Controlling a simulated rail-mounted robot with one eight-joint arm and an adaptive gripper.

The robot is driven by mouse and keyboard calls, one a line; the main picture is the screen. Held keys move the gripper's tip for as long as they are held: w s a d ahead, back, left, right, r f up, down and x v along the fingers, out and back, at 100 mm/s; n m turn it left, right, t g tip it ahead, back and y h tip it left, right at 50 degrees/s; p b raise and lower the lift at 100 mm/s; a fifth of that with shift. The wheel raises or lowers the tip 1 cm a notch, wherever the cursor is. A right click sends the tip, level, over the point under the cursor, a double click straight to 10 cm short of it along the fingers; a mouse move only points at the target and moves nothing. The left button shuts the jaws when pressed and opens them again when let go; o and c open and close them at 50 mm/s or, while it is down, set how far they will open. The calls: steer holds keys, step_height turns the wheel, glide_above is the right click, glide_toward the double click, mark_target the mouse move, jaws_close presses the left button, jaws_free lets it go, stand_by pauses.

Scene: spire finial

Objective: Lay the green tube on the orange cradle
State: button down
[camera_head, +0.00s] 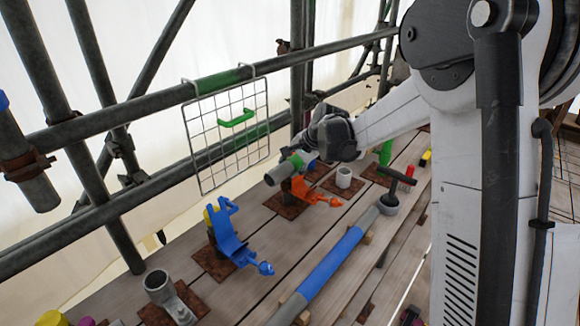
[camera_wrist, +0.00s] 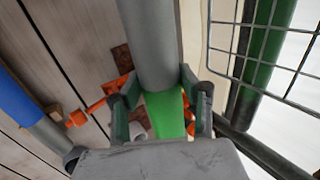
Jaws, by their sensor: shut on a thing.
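The green tube is a grey pipe with a green band; its grey end (camera_head: 280,172) points left in the head view. In the wrist view the pipe (camera_wrist: 150,40) runs up from the green band (camera_wrist: 165,112). My gripper (camera_head: 305,156) is shut on the green band, with one finger on each side in the wrist view. The orange cradle (camera_head: 318,195) stands on a brown plate on the planks, below and slightly right of the tube's end. In the wrist view parts of the cradle (camera_wrist: 76,118) show behind the fingers and tube. The gap between tube and cradle is hard to judge.
A blue cradle (camera_head: 230,242) stands front left. A long pipe with a blue band (camera_head: 336,260) lies along the planks to the right. A wire grid (camera_head: 228,150) hangs from the scaffold rail (camera_head: 150,103) behind. A white cup (camera_head: 343,177) stands just right of the orange cradle.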

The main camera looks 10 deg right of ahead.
step_height(320, 180, down, 13)
steer(key=b, duration=1)
stand_by(0.6)
steer(key=shift+c, duration=2.3)
jaws_free()
steer(key=p+v, duration=0.3)
steer(key=v, duration=0.6)
steer(key=shift+s+r, duration=0.1)
